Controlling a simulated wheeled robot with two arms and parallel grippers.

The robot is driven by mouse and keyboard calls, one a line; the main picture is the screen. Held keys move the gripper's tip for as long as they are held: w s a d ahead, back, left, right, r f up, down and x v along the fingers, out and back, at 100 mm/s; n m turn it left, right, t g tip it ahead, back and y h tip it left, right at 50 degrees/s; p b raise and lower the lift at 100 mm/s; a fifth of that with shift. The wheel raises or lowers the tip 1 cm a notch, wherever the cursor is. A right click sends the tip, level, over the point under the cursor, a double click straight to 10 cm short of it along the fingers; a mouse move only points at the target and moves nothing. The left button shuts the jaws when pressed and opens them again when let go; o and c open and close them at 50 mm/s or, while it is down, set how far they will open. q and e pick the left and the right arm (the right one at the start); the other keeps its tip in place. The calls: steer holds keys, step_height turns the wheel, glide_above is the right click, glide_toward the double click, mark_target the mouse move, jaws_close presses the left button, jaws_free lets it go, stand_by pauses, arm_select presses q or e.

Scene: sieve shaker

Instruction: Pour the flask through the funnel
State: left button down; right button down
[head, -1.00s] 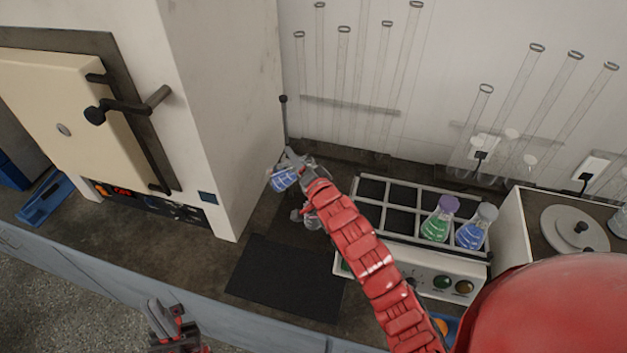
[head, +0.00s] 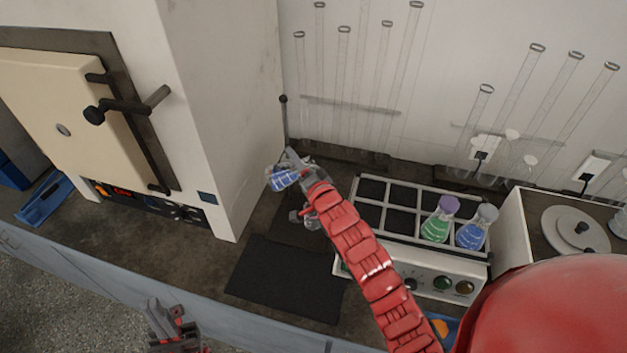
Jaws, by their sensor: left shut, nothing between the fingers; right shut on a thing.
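My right gripper (head: 298,162) is shut on a flask with blue liquid (head: 282,179), near the ring stand's upright rod (head: 285,120). The flask is tilted, with its blue end toward the left. The gripper and arm cover part of it. Below it, a small clear and grey piece (head: 309,217) shows beside my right arm; I cannot tell whether it is the funnel. My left gripper (head: 153,306) is shut and empty at the front edge of the bench, well apart from the flask.
A shaker rack (head: 402,195) holds a green flask (head: 438,220) and another blue flask (head: 476,228) at right. A dark mat (head: 287,278) lies clear in front. A furnace (head: 80,115) stands at left, and glass tubes (head: 340,85) line the back wall.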

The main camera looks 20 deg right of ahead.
steer(key=shift+r+m+t, duration=0.25)
steer(key=shift+m+t, duration=0.05)
steer(key=shift+m, duration=0.2)
stand_by(0.3)
steer(key=shift+r+m+t, duration=0.3)
steer(key=shift+r+m, duration=0.05)
steer(key=shift+m, duration=0.45)
stand_by(0.3)
steer(key=shift+d+r+m+t+b, duration=0.2)
steer(key=shift+r+m+t+b, duration=0.1)
steer(key=shift+m+b, duration=0.65)
steer(key=shift+d+r+m+t+b, duration=0.2)
steer(key=shift+r+m+t+b, duration=0.1)
steer(key=shift+m+b, duration=0.6)
stand_by(4.2)
